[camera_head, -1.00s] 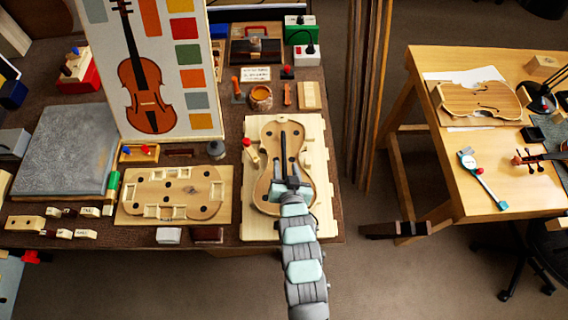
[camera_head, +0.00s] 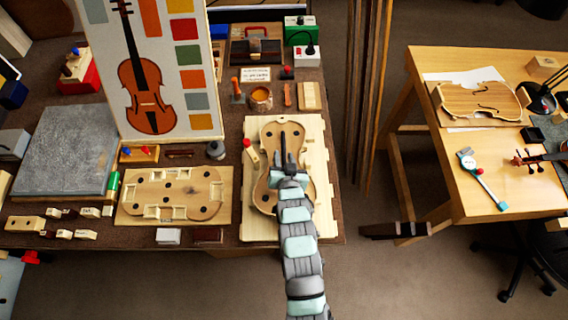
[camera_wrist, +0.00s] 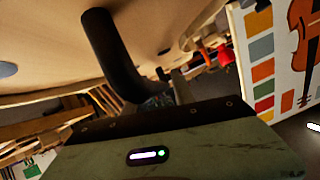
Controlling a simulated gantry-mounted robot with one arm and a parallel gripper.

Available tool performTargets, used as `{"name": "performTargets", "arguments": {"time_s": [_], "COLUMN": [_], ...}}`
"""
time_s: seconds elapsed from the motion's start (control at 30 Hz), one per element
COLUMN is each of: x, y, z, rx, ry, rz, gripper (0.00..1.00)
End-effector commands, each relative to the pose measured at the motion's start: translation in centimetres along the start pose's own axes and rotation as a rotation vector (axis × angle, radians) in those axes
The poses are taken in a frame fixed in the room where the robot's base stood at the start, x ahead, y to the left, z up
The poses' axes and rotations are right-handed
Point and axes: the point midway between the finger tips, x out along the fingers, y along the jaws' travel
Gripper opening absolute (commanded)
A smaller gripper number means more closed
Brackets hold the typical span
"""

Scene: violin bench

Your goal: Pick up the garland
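The garland, a pale wooden violin-shaped frame (camera_head: 265,190), lies on a light board with notched edges at the right of the dark bench. My gripper (camera_head: 285,158) is over the middle of the garland, and my arm covers part of its lower half. In the wrist view a dark curved finger (camera_wrist: 118,58) reaches up against or close to a pale wooden surface (camera_wrist: 40,35), likely the garland or its board. Only one finger shows clearly there, so the gap and any contact are hidden.
A wooden mould plate (camera_head: 172,195) lies to the left of the garland's board. A violin poster board (camera_head: 155,70) stands behind it. A small jar (camera_head: 261,97) and tools sit behind the garland. Tall wooden strips (camera_head: 365,90) stand to the right, before a second table (camera_head: 480,150).

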Motion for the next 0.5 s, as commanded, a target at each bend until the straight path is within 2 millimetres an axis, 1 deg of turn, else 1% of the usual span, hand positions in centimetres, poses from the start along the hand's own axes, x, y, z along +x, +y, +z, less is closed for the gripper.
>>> {"name": "performTargets", "arguments": {"time_s": [0.03, 0.33, 0.37, 0.5], "x": [0.00, -0.01, -0.01, -0.01], "y": [0.01, 0.01, 0.01, 0.02], "z": [0.00, -0.02, -0.02, -0.02], "rx": [0.000, 0.000, 0.000, 0.000], "ry": [0.000, 0.000, 0.000, 0.000], "rz": [0.000, 0.000, 0.000, 0.000], "gripper": [0.26, 0.02, 0.00, 0.00]}}
